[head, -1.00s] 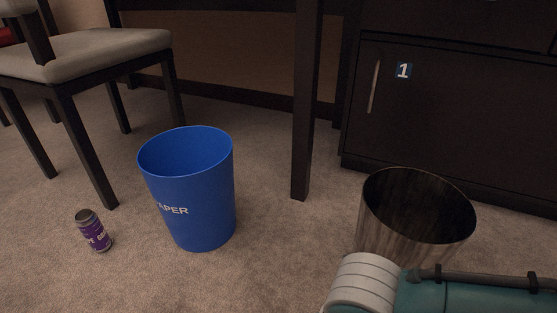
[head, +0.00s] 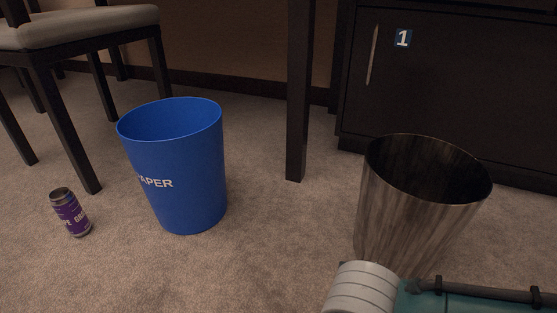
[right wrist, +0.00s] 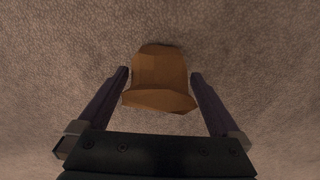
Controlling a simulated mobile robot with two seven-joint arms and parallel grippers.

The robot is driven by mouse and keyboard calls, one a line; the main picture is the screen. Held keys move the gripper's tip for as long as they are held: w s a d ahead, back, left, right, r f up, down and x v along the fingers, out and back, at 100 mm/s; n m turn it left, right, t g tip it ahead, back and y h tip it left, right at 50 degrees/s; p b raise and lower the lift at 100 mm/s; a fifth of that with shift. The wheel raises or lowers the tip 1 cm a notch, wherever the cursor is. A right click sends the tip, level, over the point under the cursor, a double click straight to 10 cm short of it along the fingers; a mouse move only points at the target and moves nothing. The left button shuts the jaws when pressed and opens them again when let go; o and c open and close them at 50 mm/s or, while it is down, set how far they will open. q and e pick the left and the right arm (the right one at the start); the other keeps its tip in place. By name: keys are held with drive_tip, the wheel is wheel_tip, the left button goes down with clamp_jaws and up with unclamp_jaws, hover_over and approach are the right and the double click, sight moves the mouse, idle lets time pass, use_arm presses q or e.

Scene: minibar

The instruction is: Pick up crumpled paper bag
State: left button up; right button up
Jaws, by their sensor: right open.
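The crumpled paper bag (right wrist: 160,72) is brown and lies on the carpet in the right wrist view. It shows between and just beyond the two fingers of my right gripper (right wrist: 160,80), which is open and empty. The bag looks clear of both fingers; the remaining height above it is hard to judge. The bag does not show in the head view, where only part of my right arm is visible at the bottom right. My left gripper is not in view.
A blue paper bin (head: 180,190) stands left of centre, with a purple can (head: 70,212) to its left. A dark wood-patterned bin (head: 405,220) stands beside my right arm. A chair (head: 85,28), a table leg (head: 298,100) and a cabinet (head: 450,90) stand behind.

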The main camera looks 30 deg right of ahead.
drive_tip(key=c, duration=1)
drive_tip(key=shift+o, duration=0.2)
drive_tip(key=shift+r, duration=0.2)
